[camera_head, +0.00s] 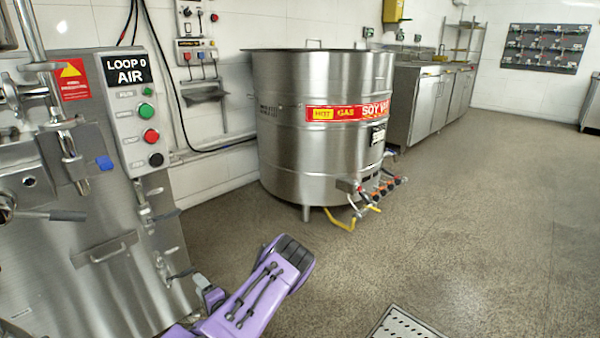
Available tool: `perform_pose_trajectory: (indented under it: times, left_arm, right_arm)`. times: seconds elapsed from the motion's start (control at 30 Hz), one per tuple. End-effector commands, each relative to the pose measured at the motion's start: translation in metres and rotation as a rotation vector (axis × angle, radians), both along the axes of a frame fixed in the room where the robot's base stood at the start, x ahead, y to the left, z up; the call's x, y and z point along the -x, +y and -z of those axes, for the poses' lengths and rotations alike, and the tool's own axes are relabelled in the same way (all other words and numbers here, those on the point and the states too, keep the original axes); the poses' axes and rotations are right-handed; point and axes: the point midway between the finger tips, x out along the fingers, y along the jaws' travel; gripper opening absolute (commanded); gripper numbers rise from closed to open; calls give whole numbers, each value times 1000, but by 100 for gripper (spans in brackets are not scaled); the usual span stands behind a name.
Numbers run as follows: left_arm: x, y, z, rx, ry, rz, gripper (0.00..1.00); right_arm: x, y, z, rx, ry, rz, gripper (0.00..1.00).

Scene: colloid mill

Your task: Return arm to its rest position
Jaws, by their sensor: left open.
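My left arm (246,300) shows at the bottom, left of centre, as a purple link with dark rods along its top. It slants up and to the right over the floor. My left gripper (291,251) is at its dark far end, open, with nothing seen in it; its fingers are hard to make out. It is in front of the large steel vat and right of the steel machine in the picture, with floor showing around its tip. My right gripper is not in view.
A steel machine with a button panel (133,110) stands close at left, its levers sticking out. Steel counters (425,105) line the back. A floor drain (405,325) lies at the bottom; the floor at right is clear.

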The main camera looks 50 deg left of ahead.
Motion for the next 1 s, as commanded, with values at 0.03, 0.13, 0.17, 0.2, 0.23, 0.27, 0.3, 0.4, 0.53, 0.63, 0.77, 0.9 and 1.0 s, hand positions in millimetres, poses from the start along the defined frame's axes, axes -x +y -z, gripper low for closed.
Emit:
perform_pose_trajectory:
  times: [0.03,0.13,0.17,0.2,0.23,0.27,0.3,0.4,0.53,0.63,0.77,0.9,1.0]
  left_arm:
    - [0,0,0,0,0,0,48]
    - [0,0,0,0,0,0,48]
    - [0,0,0,0,0,0,48]
    - [0,0,0,0,0,0,48]
    - [0,0,0,0,-3,0,48]
    - [0,0,0,-1,-13,0,48]
    - [0,0,0,-3,-45,0,48]
    - [-1,-1,5,6,-227,24,48]
    - [8,-55,49,221,-544,67,48]
    - [8,-137,88,500,-761,38,48]
    - [13,-232,111,792,-892,-54,48]
    - [26,-313,113,1025,-903,-140,48]
    - [36,-362,106,1168,-843,-163,48]
  right_arm:
    - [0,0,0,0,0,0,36]
    - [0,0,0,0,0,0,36]
    - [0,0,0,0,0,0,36]
    - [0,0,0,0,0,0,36]
    - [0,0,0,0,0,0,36]
    - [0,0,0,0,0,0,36]
    - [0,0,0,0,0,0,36]
    - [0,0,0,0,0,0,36]
    - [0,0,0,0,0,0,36]
    - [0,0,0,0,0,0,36]
    - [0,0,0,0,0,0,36]
    - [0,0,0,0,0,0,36]
    - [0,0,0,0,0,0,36]
